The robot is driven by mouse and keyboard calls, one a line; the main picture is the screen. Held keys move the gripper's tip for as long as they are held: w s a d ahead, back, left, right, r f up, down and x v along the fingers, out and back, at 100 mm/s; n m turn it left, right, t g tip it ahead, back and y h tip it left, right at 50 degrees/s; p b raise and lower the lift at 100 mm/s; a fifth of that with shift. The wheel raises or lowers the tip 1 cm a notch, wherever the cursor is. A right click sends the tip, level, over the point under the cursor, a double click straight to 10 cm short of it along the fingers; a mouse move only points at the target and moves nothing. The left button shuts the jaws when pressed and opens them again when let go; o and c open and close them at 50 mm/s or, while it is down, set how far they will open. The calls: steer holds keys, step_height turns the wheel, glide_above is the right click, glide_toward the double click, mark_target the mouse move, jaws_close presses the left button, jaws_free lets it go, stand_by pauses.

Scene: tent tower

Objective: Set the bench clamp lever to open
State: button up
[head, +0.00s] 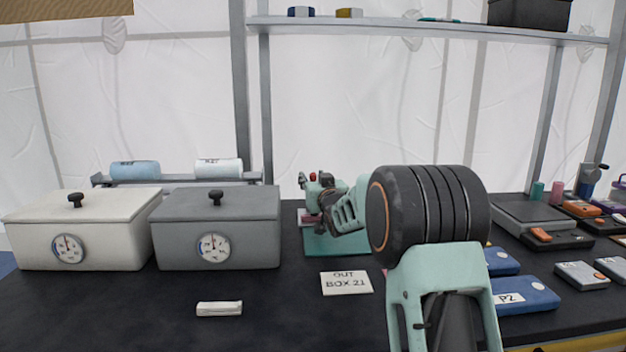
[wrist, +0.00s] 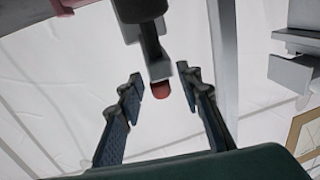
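The bench clamp stands on a teal base (head: 322,244) near the middle of the bench in the head view, partly hidden behind my arm. Its lever has a red tip (wrist: 160,90), seen in the wrist view at the end of a dark bar (wrist: 152,45). My gripper (head: 318,192) is at the clamp. In the wrist view my gripper (wrist: 162,88) is open, with one finger on each side of the red tip. The right finger looks close to the tip; contact cannot be told. A pink part (wrist: 66,6) shows at the top left of the wrist view.
A white box (head: 105,240) and a grey box (head: 178,245) with dials stand at left. A white card (head: 346,282) lies before the clamp. Blue cases (head: 530,296) lie right of my arm. A shelf (head: 420,29) runs above. The front left bench is mostly clear.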

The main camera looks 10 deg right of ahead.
steer(key=shift+c, duration=0.2)
jaws_close()
